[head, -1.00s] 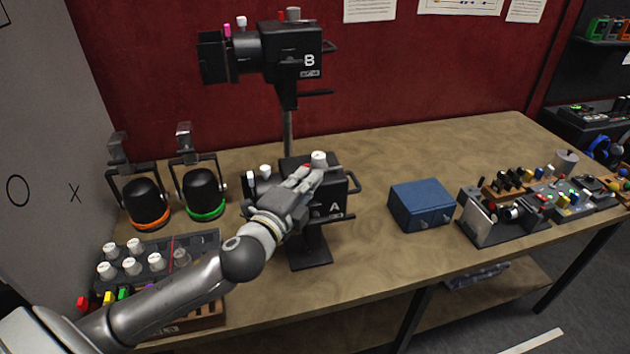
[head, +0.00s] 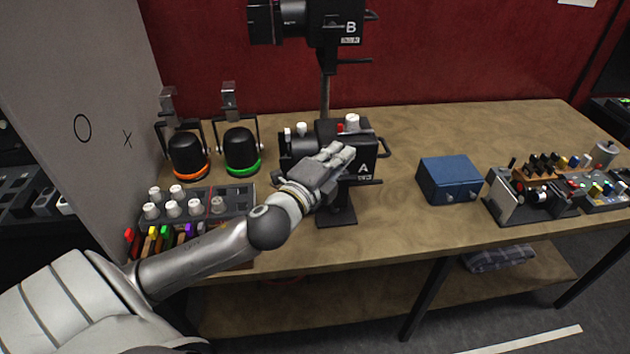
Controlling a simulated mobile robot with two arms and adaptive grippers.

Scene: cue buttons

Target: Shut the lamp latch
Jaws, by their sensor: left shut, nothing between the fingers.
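My left gripper (head: 343,154) is shut and empty. It is in front of the black unit marked A (head: 367,150), just below its white knob (head: 351,122), and hides part of its front. I cannot tell whether it touches the unit. A similar black unit marked B (head: 342,27) is on a pole above, cut by the top edge. Two black lamp-like heads stand at the left, one with an orange ring (head: 188,155) and one with a green ring (head: 241,150). I cannot make out which part is the lamp latch. My right gripper is not in view.
A control panel with white knobs (head: 195,207) and coloured keys lies at the table's left front. A blue box (head: 448,180) sits right of unit A. Several small devices (head: 540,188) crowd the right end. The table (head: 440,130) is clear behind the blue box.

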